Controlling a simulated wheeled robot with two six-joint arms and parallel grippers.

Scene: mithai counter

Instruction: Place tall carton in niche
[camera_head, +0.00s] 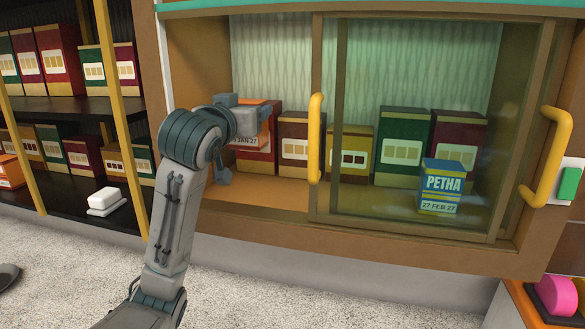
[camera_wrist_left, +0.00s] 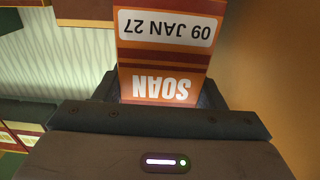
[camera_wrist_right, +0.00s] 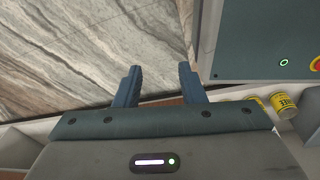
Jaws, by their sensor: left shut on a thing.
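The orange carton (camera_head: 257,143) stands roughly upright inside the left, open part of the glass cabinet. My right gripper (camera_wrist_right: 160,86) is open and empty, away from the cabinet, and is not in the head view.
A brown box (camera_head: 294,145) stands just right of the carton. Behind the sliding glass are several more boxes and a blue "PETHA" box (camera_head: 441,187). Yellow handles (camera_head: 315,140) stick out in front. Shelves (camera_head: 70,108) with cartons stand left. The cabinet floor's front strip is clear.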

